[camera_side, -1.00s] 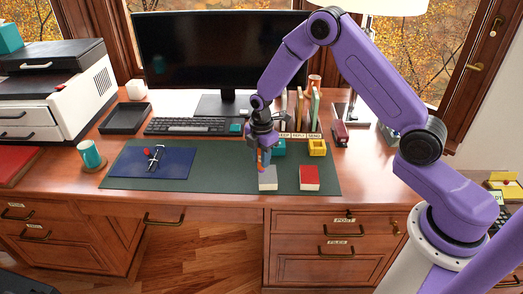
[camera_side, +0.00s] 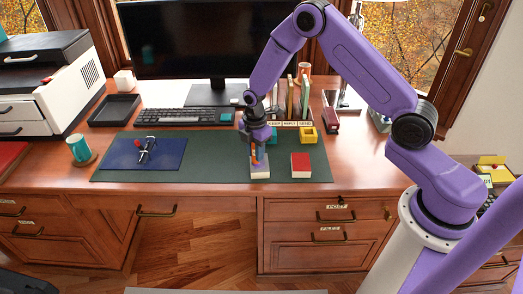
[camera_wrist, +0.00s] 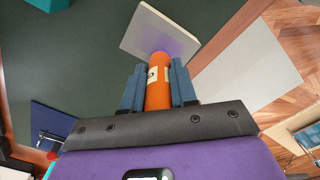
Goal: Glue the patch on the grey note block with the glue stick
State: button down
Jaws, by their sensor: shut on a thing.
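The grey note block (camera_side: 260,174) lies on the green desk mat near its front edge. In the wrist view its pale top (camera_wrist: 144,31) carries a purple patch (camera_wrist: 178,41). My gripper (camera_wrist: 157,88) is shut on the orange glue stick (camera_wrist: 158,94), one blue finger on each side. The stick also shows in the side view (camera_side: 254,153), roughly upright over the block. Its far end is at the purple patch in the wrist view. The end itself is hidden, so I cannot tell whether it touches.
A red note block (camera_side: 301,165) lies right of the grey one. A yellow box (camera_side: 308,135) and upright books (camera_side: 293,98) stand behind. A blue pad (camera_side: 165,155) with small items lies left. The green mat (camera_side: 215,160) is clear between pad and grey block.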

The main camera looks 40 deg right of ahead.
jog(key=shift+w+a, duration=0.3)
jog(key=shift+a, duration=0.15)
jog(key=shift+w+d, duration=0.25)
jog(key=shift+d, duration=0.7)
jog(key=shift+s+d, duration=1)
jog(key=shift+d, duration=0.15)
jog(key=shift+w+a, duration=1.35)
jog(key=shift+a, duration=0.2)
notch_tip(320, 180, up, 8)
